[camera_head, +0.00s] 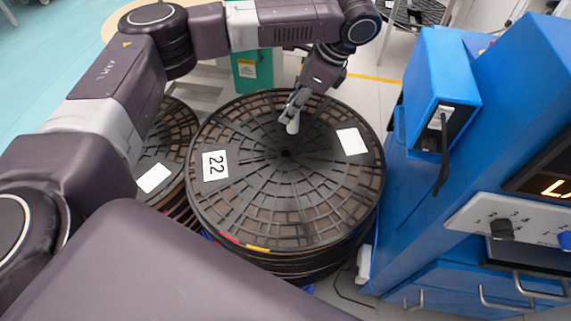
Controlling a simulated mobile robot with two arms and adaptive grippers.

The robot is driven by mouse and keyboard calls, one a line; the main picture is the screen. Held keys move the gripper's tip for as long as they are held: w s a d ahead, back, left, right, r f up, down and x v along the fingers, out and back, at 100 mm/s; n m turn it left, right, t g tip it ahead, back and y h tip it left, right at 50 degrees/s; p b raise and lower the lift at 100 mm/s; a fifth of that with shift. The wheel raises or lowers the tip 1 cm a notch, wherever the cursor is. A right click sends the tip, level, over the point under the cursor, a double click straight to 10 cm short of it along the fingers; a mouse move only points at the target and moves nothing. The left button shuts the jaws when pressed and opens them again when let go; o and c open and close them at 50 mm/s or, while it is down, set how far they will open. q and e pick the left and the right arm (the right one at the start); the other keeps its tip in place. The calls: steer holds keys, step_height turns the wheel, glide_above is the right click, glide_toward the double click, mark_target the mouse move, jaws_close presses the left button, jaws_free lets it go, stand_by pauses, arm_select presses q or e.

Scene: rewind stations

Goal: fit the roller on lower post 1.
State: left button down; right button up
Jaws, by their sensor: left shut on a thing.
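My left gripper (295,108) reaches in from the top and points down over the large black reel marked 22. It is shut on a small pale cylinder, the roller (292,127), which hangs at its fingertips. The roller appears above the reel's upper middle, near the centre hole; I cannot tell the exact height. Part of the roller is hidden by the fingers. I cannot make out lower post 1 in this view. My right gripper is not in view.
The black reel (285,210) tops a stack in the middle, with another reel stack (170,150) beside it on the left. A blue machine (400,210) with knobs and handles fills the right side. A green box (258,68) stands behind. Grey floor shows between stack and machine.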

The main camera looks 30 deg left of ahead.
arm_select(q)
steer(key=shift+w+a+f+m+t+b, duration=0.25)
steer(key=shift+f+b, duration=0.85)
steer(key=shift+f, duration=2.3)
steer(key=shift+w+f+m+t+b, duration=0.1)
steer(key=shift+w+f+m+b, duration=0.7)
steer(key=shift+f, duration=2.65)
steer(key=shift+a+f+n+t+b, duration=0.15)
steer(key=shift+f+b, duration=1.3)
steer(key=shift+f, duration=1.95)
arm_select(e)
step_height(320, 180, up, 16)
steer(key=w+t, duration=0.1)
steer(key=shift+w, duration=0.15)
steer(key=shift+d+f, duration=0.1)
arm_select(q)
steer(key=c, duration=1.7)
jaws_free()
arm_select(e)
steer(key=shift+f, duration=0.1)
